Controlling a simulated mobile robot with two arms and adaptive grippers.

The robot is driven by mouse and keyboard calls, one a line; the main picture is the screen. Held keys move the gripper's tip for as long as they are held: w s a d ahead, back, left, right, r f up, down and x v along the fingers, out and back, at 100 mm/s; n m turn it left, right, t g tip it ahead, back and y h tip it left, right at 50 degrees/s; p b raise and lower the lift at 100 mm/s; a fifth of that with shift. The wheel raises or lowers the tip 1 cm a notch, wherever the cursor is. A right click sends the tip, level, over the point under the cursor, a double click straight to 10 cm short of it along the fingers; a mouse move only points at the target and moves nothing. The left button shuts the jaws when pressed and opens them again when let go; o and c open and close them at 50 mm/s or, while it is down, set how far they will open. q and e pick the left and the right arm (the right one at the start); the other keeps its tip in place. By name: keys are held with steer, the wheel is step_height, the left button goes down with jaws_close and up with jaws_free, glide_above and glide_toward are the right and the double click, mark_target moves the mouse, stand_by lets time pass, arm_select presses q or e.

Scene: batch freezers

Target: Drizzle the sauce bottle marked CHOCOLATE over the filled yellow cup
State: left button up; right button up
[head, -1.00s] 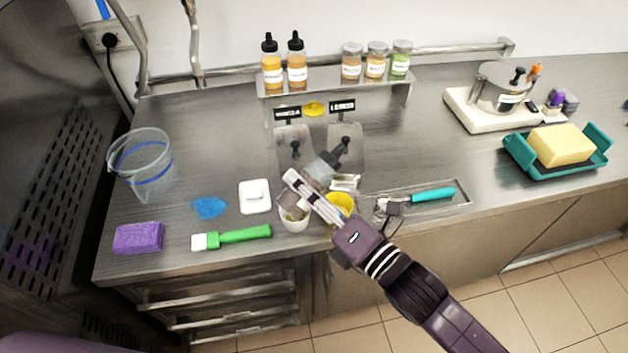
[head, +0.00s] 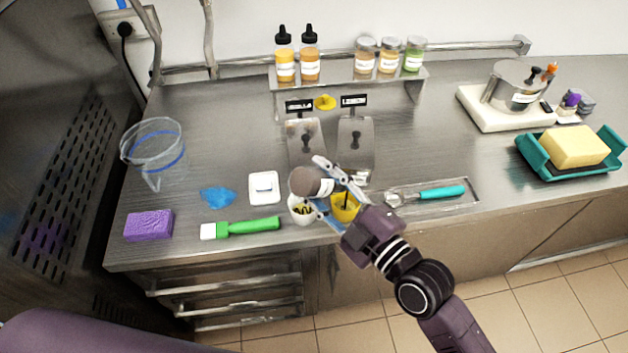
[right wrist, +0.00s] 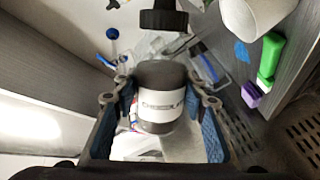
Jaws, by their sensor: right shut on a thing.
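My right gripper (head: 340,192) is shut on a brown sauce bottle (head: 305,182). In the right wrist view the bottle (right wrist: 160,95) sits between the blue finger pads, with a partly readable white label that looks like CHOCOLATE and a black nozzle cap (right wrist: 163,18). In the head view the bottle is tipped over, base up to the left, its nozzle end hidden by the fingers. The yellow cup (head: 346,212) is just below and right of the bottle, partly covered by the gripper. A dark streak shows over the cup; I cannot tell if it is sauce or nozzle. My left gripper is out of view.
A white cup (head: 299,213) with dark contents stands close left of the yellow cup. A green-handled brush (head: 245,228) lies left, a tray with a teal-handled scoop (head: 440,192) right. Two sauce bottles (head: 285,66) and several jars stand on the back shelf (head: 345,78).

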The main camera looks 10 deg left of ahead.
mark_target(323, 174)
steer(key=shift+w+d+r+m, duration=0.1)
steer(key=shift+r+m, duration=0.15)
steer(key=shift+m, duration=0.05)
stand_by(0.7)
steer(key=n, duration=0.4)
steer(key=r+n+p, duration=0.1)
steer(key=n+p, duration=0.1)
steer(key=shift+r+n, duration=0.3)
steer(key=shift+r+n+p, duration=0.4)
steer(key=shift+r+n, duration=0.05)
steer(key=shift+n, duration=0.55)
steer(key=shift+r, duration=0.1)
